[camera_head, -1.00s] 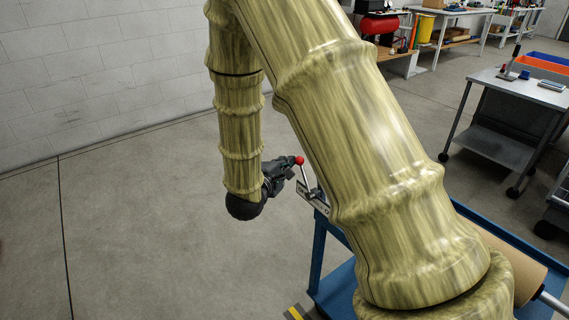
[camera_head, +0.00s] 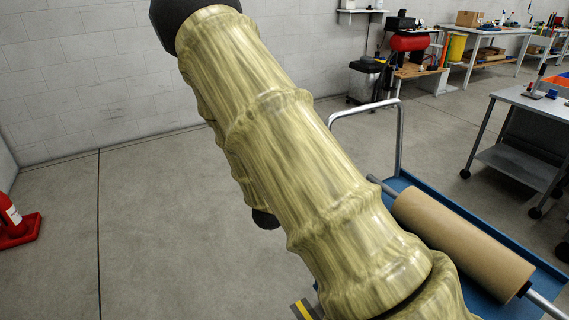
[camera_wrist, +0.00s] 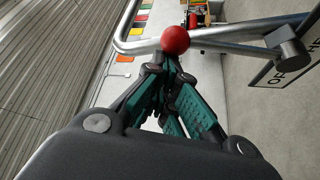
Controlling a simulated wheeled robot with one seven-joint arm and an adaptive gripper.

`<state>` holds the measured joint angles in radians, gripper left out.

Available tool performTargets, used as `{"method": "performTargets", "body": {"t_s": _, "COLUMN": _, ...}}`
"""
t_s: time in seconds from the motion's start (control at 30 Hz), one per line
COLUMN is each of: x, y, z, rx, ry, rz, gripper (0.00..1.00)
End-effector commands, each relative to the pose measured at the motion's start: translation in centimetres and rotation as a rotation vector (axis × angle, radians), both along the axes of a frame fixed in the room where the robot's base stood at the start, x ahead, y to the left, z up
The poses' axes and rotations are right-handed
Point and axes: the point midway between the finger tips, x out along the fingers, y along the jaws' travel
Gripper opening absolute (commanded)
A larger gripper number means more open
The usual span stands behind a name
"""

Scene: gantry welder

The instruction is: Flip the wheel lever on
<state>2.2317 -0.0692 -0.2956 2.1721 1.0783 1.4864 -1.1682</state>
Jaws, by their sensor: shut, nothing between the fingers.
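The lever's red ball knob (camera_wrist: 175,40) shows in the wrist view, just beyond the fingertips of my gripper (camera_wrist: 165,66). A grey metal rod (camera_wrist: 235,47) runs from the knob to a round pivot (camera_wrist: 288,47) at the right. I cannot tell whether the fingertips touch the knob. In the head view my arm hides the lever and the gripper.
A blue cart (camera_head: 470,221) with a brown roll (camera_head: 462,243) and a grey handle rail (camera_head: 399,140) stands at the right in the head view. A grey table (camera_head: 526,98) stands beyond it. Open floor lies left; a red extinguisher stand (camera_head: 20,232) is at the left edge.

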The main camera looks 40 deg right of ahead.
Motion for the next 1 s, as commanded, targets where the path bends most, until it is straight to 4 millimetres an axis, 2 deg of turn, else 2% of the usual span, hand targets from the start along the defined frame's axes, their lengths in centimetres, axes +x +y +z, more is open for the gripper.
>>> {"method": "performTargets", "body": {"t_s": 0.1, "x": -1.6, "y": -0.5, "z": -0.4, "rx": -0.014, "ry": -0.09, "rz": -0.012, "gripper": 0.0}}
{"method": "performTargets", "body": {"t_s": 0.3, "x": -2.9, "y": 0.0, "z": -0.4, "rx": -0.029, "ry": -0.227, "rz": -0.007, "gripper": 0.0}}
{"method": "performTargets", "body": {"t_s": 0.6, "x": -3.3, "y": 1.3, "z": -0.6, "rx": -0.027, "ry": -0.234, "rz": 0.012, "gripper": 0.0}}
{"method": "performTargets", "body": {"t_s": 1.0, "x": -3.3, "y": 1.6, "z": -0.8, "rx": -0.024, "ry": -0.232, "rz": 0.016, "gripper": 0.0}}
